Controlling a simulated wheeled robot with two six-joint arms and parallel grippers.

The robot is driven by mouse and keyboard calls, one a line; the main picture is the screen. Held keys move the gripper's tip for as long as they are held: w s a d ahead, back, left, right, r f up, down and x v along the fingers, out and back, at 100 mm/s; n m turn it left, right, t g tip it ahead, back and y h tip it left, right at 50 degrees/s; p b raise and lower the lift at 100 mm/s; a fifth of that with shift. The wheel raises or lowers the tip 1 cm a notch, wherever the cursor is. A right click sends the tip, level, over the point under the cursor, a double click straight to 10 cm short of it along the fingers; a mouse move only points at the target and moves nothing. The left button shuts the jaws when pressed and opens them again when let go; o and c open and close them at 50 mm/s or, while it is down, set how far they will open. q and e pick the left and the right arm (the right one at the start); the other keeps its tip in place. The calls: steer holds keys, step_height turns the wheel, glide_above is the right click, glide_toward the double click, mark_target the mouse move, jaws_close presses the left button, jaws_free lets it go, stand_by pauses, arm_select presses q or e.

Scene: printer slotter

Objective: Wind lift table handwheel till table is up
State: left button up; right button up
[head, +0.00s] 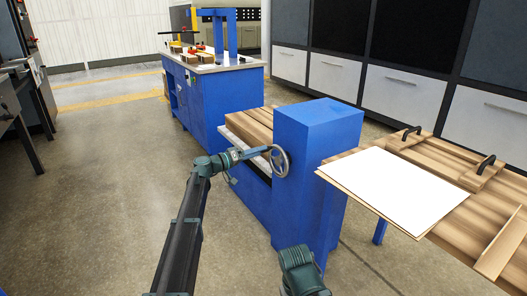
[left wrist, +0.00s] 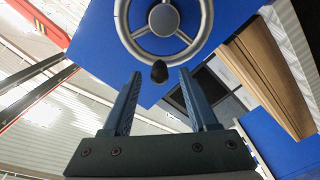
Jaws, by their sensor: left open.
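The handwheel (head: 281,160) is a grey spoked ring on the side of a blue machine housing (head: 318,150). In the left wrist view its rim, spokes and hub (left wrist: 164,19) fill the top, with a dark knob (left wrist: 159,71) at the lower rim. My left gripper (head: 267,150) is at the wheel. In the left wrist view its two fingers (left wrist: 160,76) are spread, with the knob in line with the gap between the tips. I cannot tell whether they touch it. A stack of wooden boards (head: 247,127) lies beside the housing, on the machine. My right gripper does not show.
A wooden table with a white sheet (head: 395,187) and black handles (head: 411,131) stands right of the machine. A blue cabinet (head: 215,92) with tools on top stands behind. Grey drawers (head: 405,97) line the back right. The floor (head: 100,190) at left is clear.

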arm_select(q)
steer(key=v, duration=1)
steer(key=shift+s+a, duration=0.15)
steer(key=shift+a, duration=0.05)
